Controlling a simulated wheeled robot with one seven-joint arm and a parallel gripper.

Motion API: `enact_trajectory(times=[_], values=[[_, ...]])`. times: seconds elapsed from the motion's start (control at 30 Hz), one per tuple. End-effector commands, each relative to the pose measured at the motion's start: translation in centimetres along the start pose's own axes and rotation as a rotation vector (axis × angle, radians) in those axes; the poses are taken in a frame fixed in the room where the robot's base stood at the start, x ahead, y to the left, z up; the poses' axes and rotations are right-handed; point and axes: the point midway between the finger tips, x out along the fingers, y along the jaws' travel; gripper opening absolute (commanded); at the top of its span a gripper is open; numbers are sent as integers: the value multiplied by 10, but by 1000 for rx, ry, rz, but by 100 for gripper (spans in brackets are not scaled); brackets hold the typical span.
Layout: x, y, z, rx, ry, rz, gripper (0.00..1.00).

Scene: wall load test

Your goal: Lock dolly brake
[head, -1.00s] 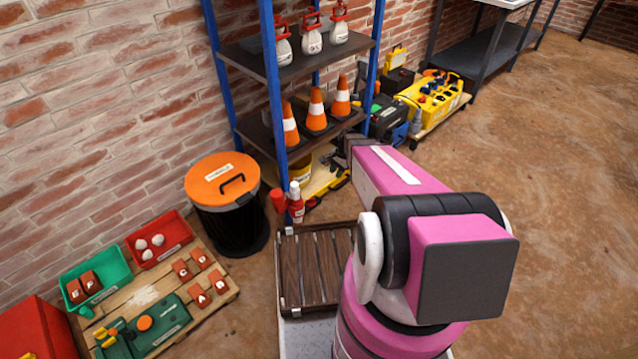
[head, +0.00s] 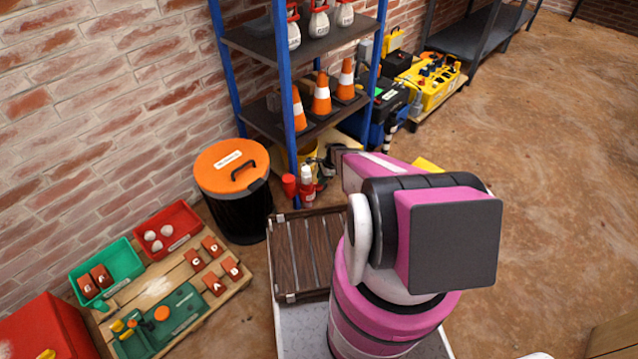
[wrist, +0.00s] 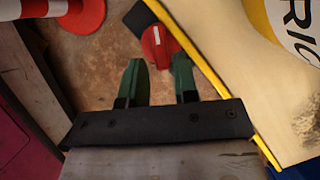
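In the wrist view a dolly (wrist: 222,75) shows as a pale wooden board with a yellow edge, to the right of my fingers. A small red piece with a white mark (wrist: 158,46), which looks like the brake pedal, juts from beside that edge. My gripper (wrist: 157,66) is open, with two green fingers apart and nothing between them. The red piece lies just beyond the fingertips in the picture; I cannot tell whether they touch. In the head view my own arm hides the gripper's fingers and much of the dolly area.
In the head view a blue-posted shelf (head: 300,45) holds cones and spray bottles. Open floor (head: 540,130) lies right.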

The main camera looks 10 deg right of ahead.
Motion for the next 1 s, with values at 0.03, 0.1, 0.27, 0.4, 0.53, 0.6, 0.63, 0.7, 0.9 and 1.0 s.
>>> enact_trajectory(times=[0.03,0.1,0.27,0.4,0.53,0.6,0.63,0.7,0.9,1.0], values=[[10,-2,-1,0,0,0,28],[19,-2,0,-1,0,0,28],[31,0,0,-1,1,0,28],[31,0,0,-1,1,0,28],[31,0,0,-1,1,0,21],[31,0,0,-1,1,0,0],[31,0,0,-1,1,0,0],[31,0,0,-1,1,0,0],[31,-2,0,-86,1,35,0],[31,-3,0,-160,1,65,0]])
